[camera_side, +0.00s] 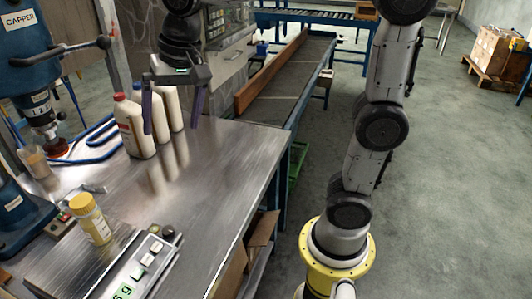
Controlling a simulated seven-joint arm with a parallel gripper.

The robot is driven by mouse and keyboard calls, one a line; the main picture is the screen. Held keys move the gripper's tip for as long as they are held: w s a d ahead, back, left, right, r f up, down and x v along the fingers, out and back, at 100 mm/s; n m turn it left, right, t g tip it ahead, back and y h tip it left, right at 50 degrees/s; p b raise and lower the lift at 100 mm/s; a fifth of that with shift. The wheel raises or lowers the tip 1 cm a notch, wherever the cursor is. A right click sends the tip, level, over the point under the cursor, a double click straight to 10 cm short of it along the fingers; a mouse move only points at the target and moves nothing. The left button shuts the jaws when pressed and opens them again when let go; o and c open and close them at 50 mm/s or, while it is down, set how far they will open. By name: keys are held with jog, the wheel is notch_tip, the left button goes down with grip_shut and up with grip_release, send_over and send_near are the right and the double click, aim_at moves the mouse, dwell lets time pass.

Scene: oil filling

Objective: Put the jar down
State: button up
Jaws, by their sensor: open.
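A jar (95,224) with a yellow lid and a yellowish body stands upright on the metal plate of the scale (140,270) at the lower left. My gripper (172,116) is well behind and to the right of this jar, pointing down with its two dark fingers spread apart. One white bottle (135,128) stands just left of the left finger. I cannot tell whether the fingers touch any bottle. Nothing is clearly held.
The blue capper (30,65) stands at the left, with a small clear container (36,161) below it. A conveyor (285,85) is beyond.

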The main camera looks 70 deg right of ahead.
jog(key=s+d+f+n+t, duration=0.1)
jog(key=s+d+f+n, duration=0.1)
jog(key=s, duration=0.7)
jog(key=s+d+f+n+t, duration=0.1)
jog(key=s+d+f+n, duration=0.1)
jog(key=s+f+n, duration=0.3)
jog(key=s, duration=0.3)
jog(key=shift+s+d+n, duration=0.25)
jog(key=shift+s+n, duration=0.1)
jog(key=shift+n, duration=0.05)
dwell(3.2)
